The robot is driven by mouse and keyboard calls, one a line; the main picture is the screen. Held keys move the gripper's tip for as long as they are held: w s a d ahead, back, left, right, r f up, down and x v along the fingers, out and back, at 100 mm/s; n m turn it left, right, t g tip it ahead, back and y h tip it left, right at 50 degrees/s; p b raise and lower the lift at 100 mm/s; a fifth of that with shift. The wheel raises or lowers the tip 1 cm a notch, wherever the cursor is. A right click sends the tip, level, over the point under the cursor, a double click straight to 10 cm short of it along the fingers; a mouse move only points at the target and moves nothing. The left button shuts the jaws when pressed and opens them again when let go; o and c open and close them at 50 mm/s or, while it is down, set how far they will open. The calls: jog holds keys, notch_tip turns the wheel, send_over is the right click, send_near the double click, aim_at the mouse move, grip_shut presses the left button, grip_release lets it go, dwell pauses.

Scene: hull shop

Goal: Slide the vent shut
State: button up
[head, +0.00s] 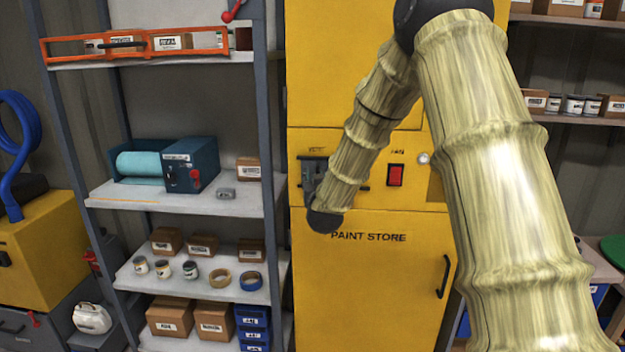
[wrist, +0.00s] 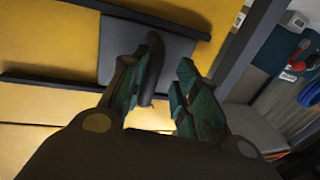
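The vent is a grey sliding plate (wrist: 118,45) between two dark rails on the yellow cabinet, seen in the wrist view. A dark upright handle (wrist: 154,60) stands out from the plate. My gripper (wrist: 160,85) is open around the handle, which sits close to the left finger with a gap to the right finger. Whether the left finger touches it I cannot tell. In the head view my gripper (head: 316,176) is at the vent at the cabinet's left edge, and my arm hides part of the vent and rails.
The cabinet (head: 370,290) reads PAINT STORE and has a red switch (head: 396,175) right of the vent and a black door handle (head: 443,277) lower down. A grey shelf unit (head: 190,200) with boxes and tins stands close on the left. Another shelf (head: 580,118) is at right.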

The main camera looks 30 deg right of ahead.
jog(key=shift+r, duration=0.25)
